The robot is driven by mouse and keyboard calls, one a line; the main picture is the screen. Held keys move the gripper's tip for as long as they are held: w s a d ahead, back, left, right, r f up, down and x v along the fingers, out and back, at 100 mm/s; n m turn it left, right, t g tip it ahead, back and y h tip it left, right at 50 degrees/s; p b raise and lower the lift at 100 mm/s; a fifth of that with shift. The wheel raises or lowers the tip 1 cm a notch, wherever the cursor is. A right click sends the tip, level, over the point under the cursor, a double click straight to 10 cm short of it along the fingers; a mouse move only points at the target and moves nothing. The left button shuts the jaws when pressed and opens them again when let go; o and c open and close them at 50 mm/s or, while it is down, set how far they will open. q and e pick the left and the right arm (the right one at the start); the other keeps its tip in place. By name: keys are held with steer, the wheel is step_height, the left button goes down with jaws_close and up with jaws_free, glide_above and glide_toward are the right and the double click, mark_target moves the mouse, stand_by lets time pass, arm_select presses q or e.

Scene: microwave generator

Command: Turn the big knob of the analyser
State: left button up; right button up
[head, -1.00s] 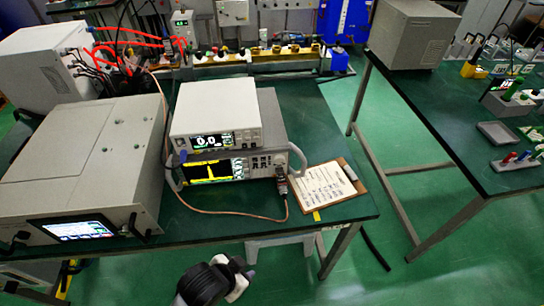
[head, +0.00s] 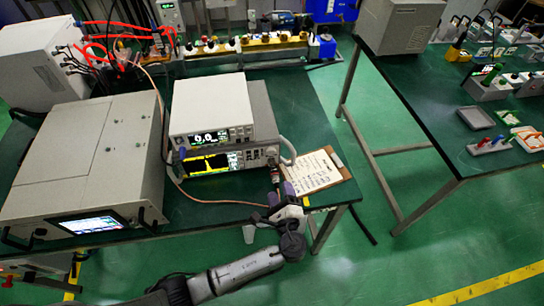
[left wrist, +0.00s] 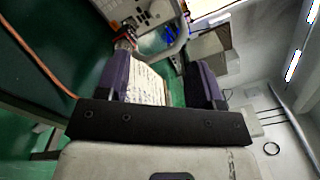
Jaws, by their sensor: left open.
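The analyser (head: 212,162) sits on the green bench under a smaller white meter. Its screen shows a yellow trace, and its keys and controls are on the right of its front. The big knob is small here and I cannot pick it out clearly. My left gripper (head: 286,190) is at the bench's front edge, just right of and below the analyser's front, apart from it. In the left wrist view the left gripper (left wrist: 160,68) has its two purple fingers wide apart with nothing between them. The analyser (left wrist: 145,14) shows beyond them at the top. My right gripper is not in view.
A clipboard with paper (head: 313,172) lies right of the analyser, beyond the gripper. A cable plugs into the analyser's lower right front, close to the gripper. Grey handles flank the front. A big beige instrument (head: 85,165) stands left. The aisle to the right is clear.

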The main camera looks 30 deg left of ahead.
mark_target(271, 153)
arm_select(q)
steer(key=b+x, duration=0.1)
steer(key=x, duration=1.2)
steer(key=shift+w+a, duration=0.2)
steer(key=shift+a, duration=0.15)
steer(key=c, duration=0.9)
steer(key=m+p, duration=0.2)
steer(key=p, duration=0.1)
steer(key=shift+r+m, duration=0.3)
steer(key=shift+f+m+p, duration=0.15)
steer(key=shift+m+p, duration=0.35)
steer(key=shift+m, duration=0.2)
steer(key=shift+f, duration=0.15)
